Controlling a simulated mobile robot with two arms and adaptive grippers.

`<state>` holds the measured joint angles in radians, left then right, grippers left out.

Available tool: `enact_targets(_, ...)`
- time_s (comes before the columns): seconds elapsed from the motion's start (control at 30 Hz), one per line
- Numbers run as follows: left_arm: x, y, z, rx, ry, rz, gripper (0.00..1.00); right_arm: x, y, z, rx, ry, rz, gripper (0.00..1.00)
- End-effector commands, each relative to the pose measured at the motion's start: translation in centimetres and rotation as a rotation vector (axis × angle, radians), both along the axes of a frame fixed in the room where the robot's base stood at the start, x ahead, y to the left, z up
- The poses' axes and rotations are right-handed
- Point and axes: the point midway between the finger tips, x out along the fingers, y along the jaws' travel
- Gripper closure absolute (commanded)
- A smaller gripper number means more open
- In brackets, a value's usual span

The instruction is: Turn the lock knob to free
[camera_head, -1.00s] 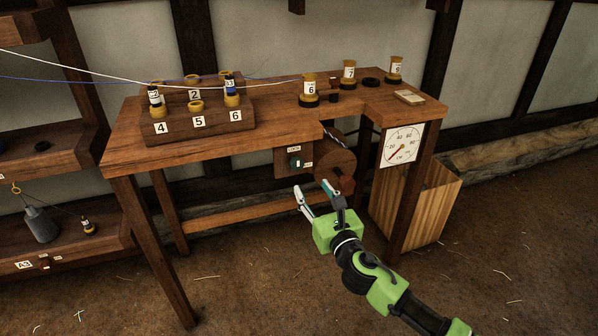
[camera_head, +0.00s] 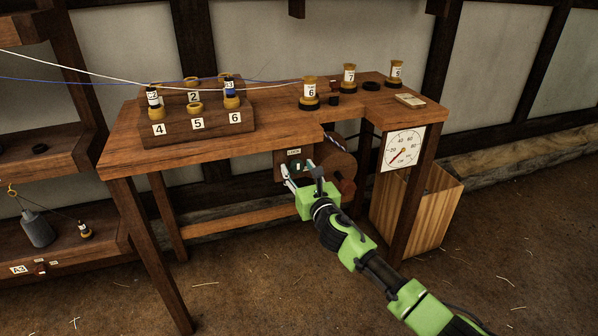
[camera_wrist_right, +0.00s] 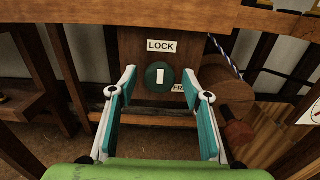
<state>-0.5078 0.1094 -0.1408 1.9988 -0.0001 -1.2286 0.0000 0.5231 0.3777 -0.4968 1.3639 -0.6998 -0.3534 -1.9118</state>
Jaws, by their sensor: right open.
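The lock knob (camera_wrist_right: 160,76) is a round dark green disc with a white bar that stands upright, pointing at the LOCK label (camera_wrist_right: 161,46). A second label, partly hidden and starting "FR" (camera_wrist_right: 178,88), sits to its lower right. The knob's wooden panel (camera_head: 281,160) hangs under the table front; the knob (camera_head: 294,165) also shows in the head view. My right gripper (camera_head: 301,168) is open, just in front of the panel. In the wrist view its fingers (camera_wrist_right: 160,84) stand left and right of the knob, with nothing between them in their grip. My left gripper is out of view.
A wooden drum (camera_head: 336,165) with a red-brown handle (camera_wrist_right: 237,133) is right of the knob. The table (camera_head: 190,150) overhangs the panel. A dial gauge (camera_head: 404,149) and a wooden bin (camera_head: 440,200) stand further right. The floor in front is open.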

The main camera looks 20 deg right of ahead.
Motion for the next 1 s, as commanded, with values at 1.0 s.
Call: enact_targets(1.0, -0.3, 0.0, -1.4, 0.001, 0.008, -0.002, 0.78, 0.0, 0.0, 0.1, 0.3, 0.01, 0.0, 0.93)
